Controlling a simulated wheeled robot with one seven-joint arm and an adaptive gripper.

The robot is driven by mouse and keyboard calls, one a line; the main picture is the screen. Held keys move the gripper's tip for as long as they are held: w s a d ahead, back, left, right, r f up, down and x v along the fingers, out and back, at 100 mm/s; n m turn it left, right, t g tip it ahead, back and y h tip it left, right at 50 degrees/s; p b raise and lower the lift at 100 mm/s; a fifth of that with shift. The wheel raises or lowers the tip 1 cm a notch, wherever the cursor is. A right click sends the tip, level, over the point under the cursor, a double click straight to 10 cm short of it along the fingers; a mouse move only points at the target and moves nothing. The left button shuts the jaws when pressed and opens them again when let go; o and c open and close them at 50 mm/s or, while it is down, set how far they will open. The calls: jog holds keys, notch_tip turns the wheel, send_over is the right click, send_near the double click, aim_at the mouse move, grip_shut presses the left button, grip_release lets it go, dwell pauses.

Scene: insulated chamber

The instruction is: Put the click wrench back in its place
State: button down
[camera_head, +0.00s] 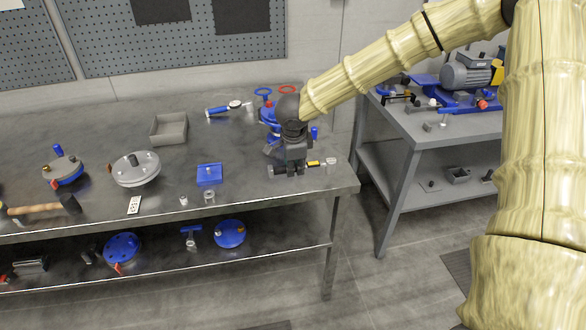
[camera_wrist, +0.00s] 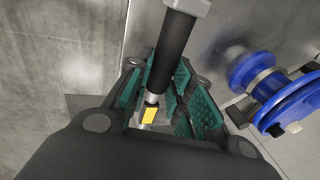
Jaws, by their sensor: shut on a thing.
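The click wrench has a black handle (camera_wrist: 174,50) with a grey end and a yellow band. My gripper (camera_head: 292,170) is shut on it over the right end of the workbench. In the wrist view the wrench runs between the green finger pads of my gripper (camera_wrist: 165,98). In the head view the wrench's yellow part (camera_head: 313,163) sticks out to the right of the fingers. Its middle is hidden by the fingers. I cannot tell whether the wrench touches the bench top.
A blue flanged device (camera_head: 268,114) with red and blue handwheels stands close behind my gripper; its blue parts also show in the wrist view (camera_wrist: 285,95). A blue block (camera_head: 209,174) and grey tray (camera_head: 169,129) lie left.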

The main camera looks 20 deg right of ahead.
jog(key=shift+w+d, duration=0.1)
jog(key=shift+w, duration=0.55)
jog(key=shift+w+f, duration=0.15)
jog(key=shift+f, duration=0.15)
jog(key=shift+f+p, duration=0.4)
jog(key=shift+f, duration=1.15)
jog(key=c, duration=1.3)
grip_release()
jog(key=shift+f, duration=0.1)
jog(key=v, duration=1.2)
jog(key=shift+b, duration=0.4)
